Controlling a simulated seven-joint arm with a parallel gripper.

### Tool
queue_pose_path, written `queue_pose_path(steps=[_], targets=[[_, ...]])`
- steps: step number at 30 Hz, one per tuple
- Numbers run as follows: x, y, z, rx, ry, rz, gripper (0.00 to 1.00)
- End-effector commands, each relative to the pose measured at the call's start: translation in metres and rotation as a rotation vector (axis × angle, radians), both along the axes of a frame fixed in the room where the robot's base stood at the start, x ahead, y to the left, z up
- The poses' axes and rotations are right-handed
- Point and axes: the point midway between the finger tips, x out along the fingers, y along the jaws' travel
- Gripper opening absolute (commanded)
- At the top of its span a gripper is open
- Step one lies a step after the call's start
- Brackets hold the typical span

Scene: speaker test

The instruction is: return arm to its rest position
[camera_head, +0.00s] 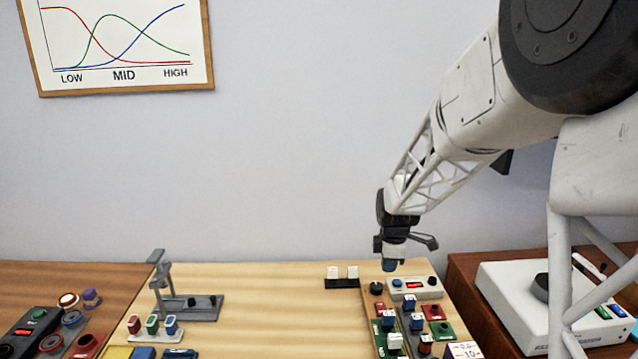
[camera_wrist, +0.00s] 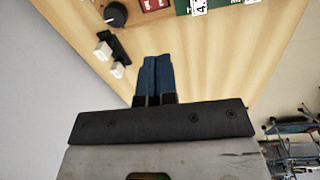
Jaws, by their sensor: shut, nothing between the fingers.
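My gripper (camera_head: 389,265) hangs from my white arm above the back right part of the light wooden table (camera_head: 262,300) in the head view. Its blue fingertips point down. In the wrist view the two blue fingers (camera_wrist: 156,76) are pressed together with nothing between them. The fingers are apart from the things on the table in that view.
Two white blocks in a black holder (camera_head: 342,277) are left of my gripper. A white box with a red display (camera_head: 415,288) and several coloured parts stand below it. A grey stand (camera_head: 188,305) is at left. A white device (camera_head: 515,300) is at right.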

Motion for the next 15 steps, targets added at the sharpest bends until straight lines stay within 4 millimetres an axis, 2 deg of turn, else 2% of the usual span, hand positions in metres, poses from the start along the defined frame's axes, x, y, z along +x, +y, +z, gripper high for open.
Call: queue_pose_path(steps=[6,15], targets=[[-0.042,0.006,0.037,0.015,-0.019,-0.165,0.00],[-0.109,0.014,0.080,0.045,-0.044,-0.428,0.00]])
